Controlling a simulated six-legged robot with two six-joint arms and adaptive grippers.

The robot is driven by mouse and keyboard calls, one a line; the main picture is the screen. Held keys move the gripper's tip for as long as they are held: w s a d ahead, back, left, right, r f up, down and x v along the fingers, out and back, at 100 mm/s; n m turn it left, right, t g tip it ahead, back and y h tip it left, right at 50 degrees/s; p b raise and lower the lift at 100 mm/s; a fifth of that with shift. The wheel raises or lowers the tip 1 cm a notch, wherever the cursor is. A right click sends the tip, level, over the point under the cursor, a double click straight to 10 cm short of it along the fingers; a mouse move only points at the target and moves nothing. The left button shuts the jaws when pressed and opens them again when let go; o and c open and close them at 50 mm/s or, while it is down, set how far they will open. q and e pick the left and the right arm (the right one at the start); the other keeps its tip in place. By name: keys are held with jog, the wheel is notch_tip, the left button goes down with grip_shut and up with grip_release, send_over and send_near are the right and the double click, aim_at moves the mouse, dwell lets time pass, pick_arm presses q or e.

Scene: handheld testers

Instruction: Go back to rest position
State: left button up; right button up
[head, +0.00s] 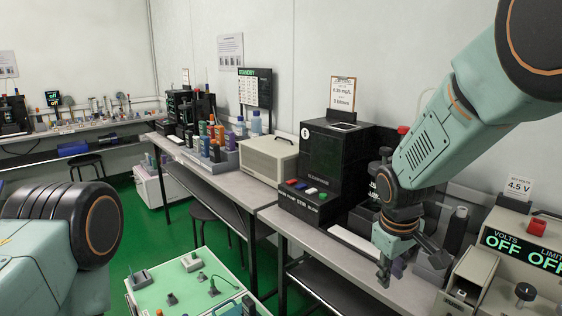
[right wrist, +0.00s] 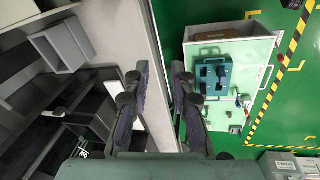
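My right arm (head: 430,140) reaches in from the upper right of the head view. Its gripper (head: 408,262) hangs over the front of the right-hand bench, beside the beige meter. In the right wrist view the two dark fingers of the right gripper (right wrist: 160,85) stand apart with a clear gap. Nothing is between them. Through the gap the pale bench edge and green floor show. A part of my left arm (head: 60,240) fills the lower left of the head view. The left gripper is out of the picture.
A black machine (head: 335,160) with coloured buttons and a beige box (head: 268,157) stand on the benches. A beige meter (head: 525,245) reading OFF is close to my right gripper. A pale green-topped cart (head: 180,275) stands below on open green floor (head: 125,205).

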jog(key=s+f+m+t+y, duration=0.1)
jog(key=s+f+m, duration=0.1)
jog(key=s+f, duration=0.5)
jog(key=s+f+m+t+y, duration=0.15)
jog(key=s+f, duration=0.25)
jog(key=f, duration=0.6)
jog(key=s+f+m+g, duration=0.1)
jog(key=s+f, duration=0.3)
jog(key=s, duration=0.8)
jog(key=s+d+f+m+g, duration=0.1)
jog(key=s+f+g, duration=0.2)
jog(key=s, duration=1)
jog(key=shift+f+m+g+h, duration=0.35)
jog(key=shift+f+h, duration=0.1)
jog(key=shift+f, duration=0.15)
